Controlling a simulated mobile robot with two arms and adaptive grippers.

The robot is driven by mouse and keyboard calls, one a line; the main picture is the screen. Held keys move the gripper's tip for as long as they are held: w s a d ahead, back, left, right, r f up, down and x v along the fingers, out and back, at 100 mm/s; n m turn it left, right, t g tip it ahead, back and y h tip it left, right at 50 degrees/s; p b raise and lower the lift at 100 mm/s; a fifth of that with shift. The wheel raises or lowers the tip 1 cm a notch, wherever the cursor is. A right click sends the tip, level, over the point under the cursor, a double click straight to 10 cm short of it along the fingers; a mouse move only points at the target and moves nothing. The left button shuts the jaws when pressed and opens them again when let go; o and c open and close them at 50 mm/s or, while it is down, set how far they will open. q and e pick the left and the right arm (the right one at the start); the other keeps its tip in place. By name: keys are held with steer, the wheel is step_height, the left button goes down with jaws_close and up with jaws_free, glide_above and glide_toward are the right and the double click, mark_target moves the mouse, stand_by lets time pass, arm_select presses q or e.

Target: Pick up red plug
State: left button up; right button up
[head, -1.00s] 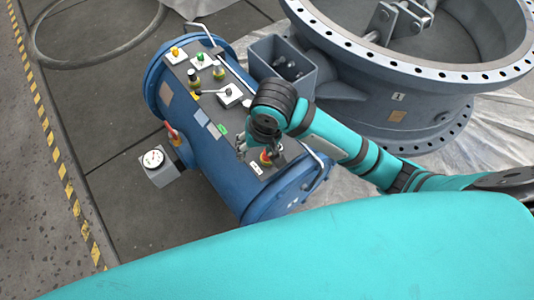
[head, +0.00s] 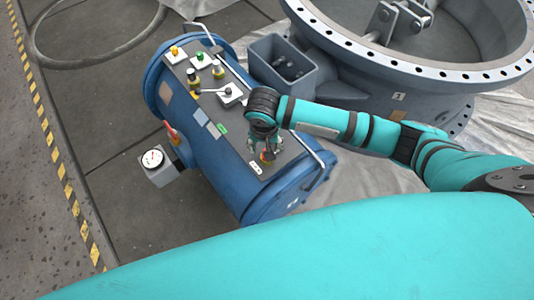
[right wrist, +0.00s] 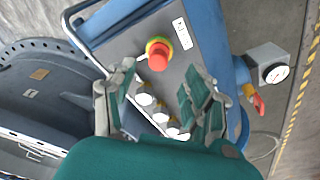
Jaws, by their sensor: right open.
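A red mushroom-shaped knob (right wrist: 158,58) with a yellow-green ring, the only red plug-like part I see on the panel, sits upright near one end of the grey panel (right wrist: 125,45). In the head view this red knob (head: 267,156) is at the near end of the panel, partly hidden by my right gripper (head: 265,144). My right gripper (right wrist: 160,84) is open and empty, pointing down at the panel. In the right wrist view the knob lies just past the fingertips, roughly between their lines. I cannot tell whether they touch it. My left gripper is not in view.
The panel tops a blue cylinder (head: 215,178) with metal handrails and several switches (head: 203,61) at its far end. A pressure gauge (head: 153,159) and red-handled lever (head: 171,131) stick out left. A grey open box (head: 283,47) and large flanged valve (head: 420,75) stand right.

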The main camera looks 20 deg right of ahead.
steer(key=f, duration=0.5)
steer(key=shift+w+d+f, duration=0.35)
steer(key=c, duration=0.9)
